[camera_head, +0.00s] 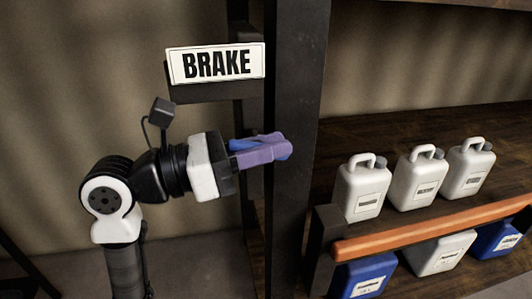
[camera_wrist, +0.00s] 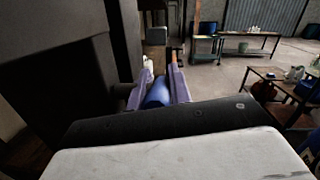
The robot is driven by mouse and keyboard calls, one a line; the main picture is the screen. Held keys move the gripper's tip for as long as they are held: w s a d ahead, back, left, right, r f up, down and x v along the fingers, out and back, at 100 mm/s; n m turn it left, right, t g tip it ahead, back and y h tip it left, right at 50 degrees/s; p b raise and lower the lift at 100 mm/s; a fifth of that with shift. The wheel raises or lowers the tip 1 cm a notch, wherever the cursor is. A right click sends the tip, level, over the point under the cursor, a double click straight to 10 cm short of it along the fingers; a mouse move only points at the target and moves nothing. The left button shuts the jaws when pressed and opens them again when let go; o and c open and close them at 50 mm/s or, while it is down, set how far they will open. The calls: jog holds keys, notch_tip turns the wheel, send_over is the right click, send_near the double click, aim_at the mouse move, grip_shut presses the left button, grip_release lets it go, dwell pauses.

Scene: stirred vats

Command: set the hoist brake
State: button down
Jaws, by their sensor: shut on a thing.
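A white sign reading BRAKE (camera_head: 216,64) is fixed to a dark block beside a tall dark post (camera_head: 293,80) in the head view. My gripper (camera_head: 280,148) is below the sign, in front of the post, with its purple fingers pointing right. It is shut on a blue handle (camera_head: 242,145), mostly hidden behind the near finger. In the wrist view the blue handle (camera_wrist: 157,93) lies between the two fingers of my gripper (camera_wrist: 160,80). How the handle joins the brake is hidden, and its brake setting cannot be told.
Right of the post, white jugs (camera_head: 415,180) stand on a wooden shelf with an orange front rail (camera_head: 430,229). Blue and white containers (camera_head: 443,254) sit below. The wrist view shows tables (camera_wrist: 247,33) and open floor at right, and a dark structure at left.

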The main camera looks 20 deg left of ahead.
jog(key=g+y+b, duration=0.1)
jog(key=y, duration=0.1)
jog(key=g+y, duration=0.1)
jog(key=y, duration=0.1)
jog(key=shift+f+g+b, duration=0.2)
jog(key=shift+g+b, duration=0.2)
jog(key=g+y, duration=0.1)
jog(key=y, duration=0.1)
jog(key=g+y, duration=0.2)
jog(key=shift+a+f+m, duration=0.1)
jog(key=shift+f+m, duration=0.1)
jog(key=shift+m, duration=0.1)
jog(key=c, duration=1.6)
grip_release()
jog(key=shift+o, duration=0.2)
jog(key=shift+s, duration=0.1)
jog(key=v, duration=1.3)
jog(key=shift+r+b, duration=0.3)
jog(key=shift+r, duration=0.2)
